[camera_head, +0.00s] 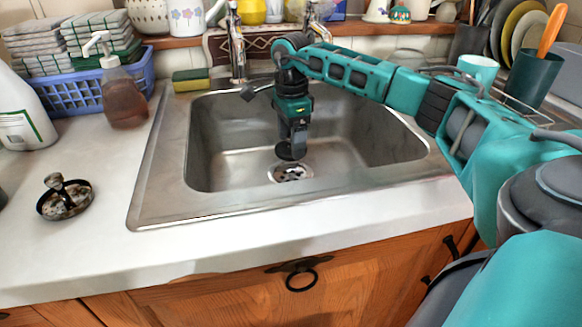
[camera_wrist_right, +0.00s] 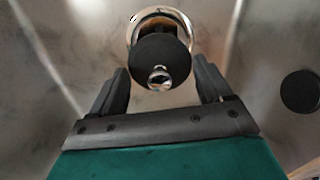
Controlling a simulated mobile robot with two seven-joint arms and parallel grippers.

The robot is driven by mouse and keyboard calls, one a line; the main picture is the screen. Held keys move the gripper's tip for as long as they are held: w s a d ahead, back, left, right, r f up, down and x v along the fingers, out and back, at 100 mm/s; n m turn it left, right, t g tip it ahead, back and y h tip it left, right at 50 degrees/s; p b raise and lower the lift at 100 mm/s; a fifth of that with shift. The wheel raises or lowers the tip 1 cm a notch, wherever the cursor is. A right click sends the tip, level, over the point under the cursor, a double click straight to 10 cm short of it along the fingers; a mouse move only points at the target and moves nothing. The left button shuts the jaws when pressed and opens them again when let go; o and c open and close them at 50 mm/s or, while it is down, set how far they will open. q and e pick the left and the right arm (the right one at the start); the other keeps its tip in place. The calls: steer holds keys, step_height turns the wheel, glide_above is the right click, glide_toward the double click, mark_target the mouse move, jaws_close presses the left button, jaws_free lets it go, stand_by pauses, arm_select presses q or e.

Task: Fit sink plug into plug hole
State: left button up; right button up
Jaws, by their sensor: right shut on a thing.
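The sink plug is a dark round disc (camera_head: 289,152) hanging just below my right gripper (camera_head: 291,132), over the sink basin. In the right wrist view the plug (camera_wrist_right: 158,66) shows a shiny metal knob on its face. It lies between and just beyond the fingertips of my right gripper (camera_wrist_right: 163,82), which is shut on it; the exact contact is hard to see. The plug hole (camera_head: 291,174) is a metal ring in the basin floor. In the right wrist view the plug covers part of its ring (camera_wrist_right: 158,14). The plug appears above the hole, apart from it. My left gripper is out of view.
The steel sink (camera_head: 160,195) has raised walls around the basin. A tap (camera_head: 237,45) and a sponge (camera_head: 190,80) are at its back edge. A dark disc (camera_wrist_right: 301,91) in the wrist view is unclear.

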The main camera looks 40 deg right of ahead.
step_height(320, 180, down, 7)
steer(key=shift+f+b, duration=0.1)
steer(key=shift+b, duration=0.5)
